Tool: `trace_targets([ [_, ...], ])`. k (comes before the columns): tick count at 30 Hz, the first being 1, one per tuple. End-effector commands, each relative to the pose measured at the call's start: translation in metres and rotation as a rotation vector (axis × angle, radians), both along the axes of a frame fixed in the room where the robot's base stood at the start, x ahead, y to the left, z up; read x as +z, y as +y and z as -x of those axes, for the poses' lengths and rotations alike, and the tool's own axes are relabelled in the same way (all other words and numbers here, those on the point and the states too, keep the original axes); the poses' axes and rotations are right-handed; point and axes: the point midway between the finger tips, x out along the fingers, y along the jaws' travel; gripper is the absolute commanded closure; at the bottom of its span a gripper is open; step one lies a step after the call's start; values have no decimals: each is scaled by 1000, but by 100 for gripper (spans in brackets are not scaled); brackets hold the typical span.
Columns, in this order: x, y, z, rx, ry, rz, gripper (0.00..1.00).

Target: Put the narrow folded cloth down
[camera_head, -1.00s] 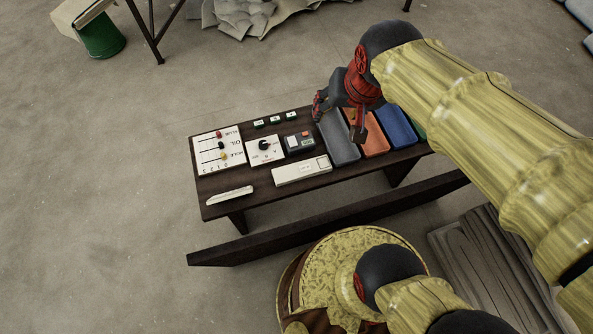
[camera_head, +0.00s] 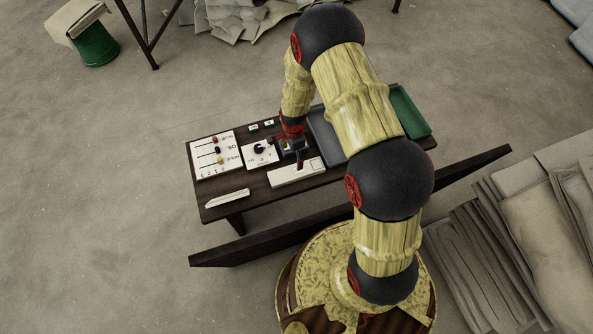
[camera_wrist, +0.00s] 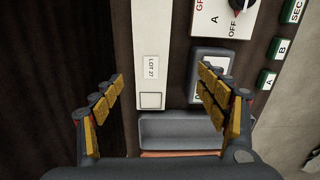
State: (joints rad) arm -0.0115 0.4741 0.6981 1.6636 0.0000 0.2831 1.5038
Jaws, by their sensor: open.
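My gripper (camera_head: 297,152) is over the middle of the dark table (camera_head: 222,208), above the long white box. In the wrist view its two yellow-padded fingers (camera_wrist: 160,96) are spread wide with nothing held between them. The white box (camera_wrist: 152,50), labelled LOT 27, lies below and between the fingers; it also shows in the head view (camera_head: 290,177). My arm covers part of the right half of the table in the head view.
A grey tray (camera_head: 322,130) and a green tray (camera_head: 409,108) stand on the table's right side. A white slider panel (camera_head: 203,158) and a dial panel (camera_head: 254,151) are on the left. A dark rail (camera_head: 228,257) runs in front. Grey sheets (camera_head: 475,255) lie on the floor at right.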

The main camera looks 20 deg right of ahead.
Motion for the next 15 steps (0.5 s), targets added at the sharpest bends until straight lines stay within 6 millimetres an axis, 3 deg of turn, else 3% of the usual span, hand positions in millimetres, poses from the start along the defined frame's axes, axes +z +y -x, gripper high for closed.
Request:
trace_targets([
  [3,-26,0,8,-56,18,-1,26],
  [15,-66,-1,12,-81,24,-1,26],
])
